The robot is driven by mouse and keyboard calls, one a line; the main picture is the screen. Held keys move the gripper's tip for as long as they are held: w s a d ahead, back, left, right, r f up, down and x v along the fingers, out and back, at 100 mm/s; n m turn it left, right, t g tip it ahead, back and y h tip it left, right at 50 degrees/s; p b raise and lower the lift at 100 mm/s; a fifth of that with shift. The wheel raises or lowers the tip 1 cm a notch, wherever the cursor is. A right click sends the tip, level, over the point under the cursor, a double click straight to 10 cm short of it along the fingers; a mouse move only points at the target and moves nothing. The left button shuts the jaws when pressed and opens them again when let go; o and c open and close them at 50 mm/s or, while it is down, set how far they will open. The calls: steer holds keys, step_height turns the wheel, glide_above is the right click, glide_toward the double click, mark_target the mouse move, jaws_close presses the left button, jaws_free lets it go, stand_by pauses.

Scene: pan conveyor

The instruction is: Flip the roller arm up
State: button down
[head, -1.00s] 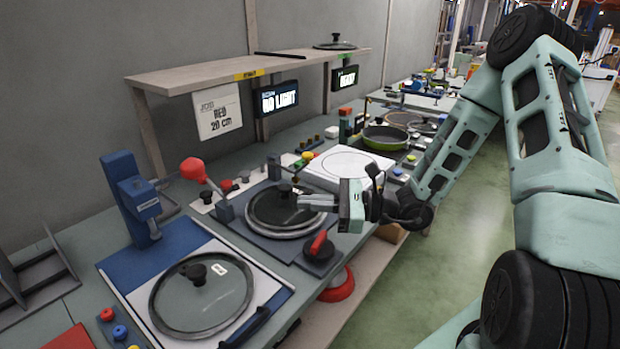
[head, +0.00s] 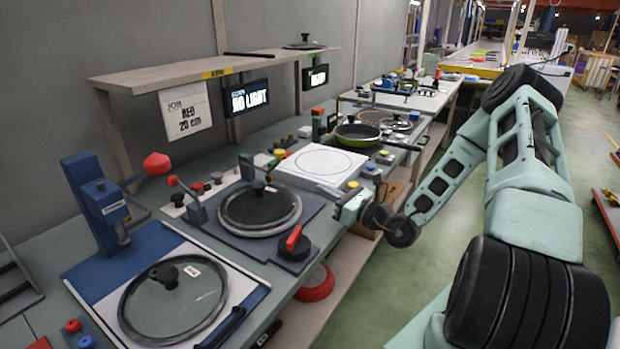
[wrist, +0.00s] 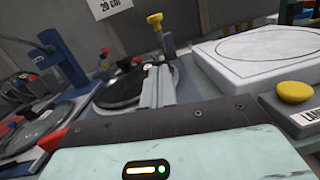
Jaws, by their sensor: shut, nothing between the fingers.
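A roller station (head: 215,225) holds a round glass lid (head: 280,211) with a black knob. A grey post (head: 197,213) with a slanted rod and red ball (head: 172,181) stands at its left corner. Another grey post (head: 247,168) stands at its back. I cannot tell for certain which carries the roller arm. My gripper (head: 322,189) is right of the lid, apart from it, near the white plate's front corner. In the wrist view its fingers (wrist: 158,75) are shut and empty, overlapping the station's lid (wrist: 118,92) in the picture. A yellow knob (wrist: 155,18) shows beyond the fingertips.
A white plate with a drawn circle (head: 322,162) lies right of the station. A red-black knob (head: 294,243) is at the station's front. A second glass lid (head: 190,305) lies front left by a blue press (head: 97,205). The green floor (head: 400,270) is clear.

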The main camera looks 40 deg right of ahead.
steer(key=p+x, duration=0.1)
steer(key=x, duration=0.7)
steer(key=shift+w+a+r, duration=0.1)
steer(key=shift+w+r, duration=0.05)
steer(key=shift+w+a+r+p, duration=0.15)
steer(key=shift+w+r+p, duration=0.1)
steer(key=shift+w+r, duration=0.55)
steer(key=shift+w+a+r+p, duration=0.15)
steer(key=shift+w+r+p, duration=0.1)
steer(key=shift+w+r, duration=0.5)
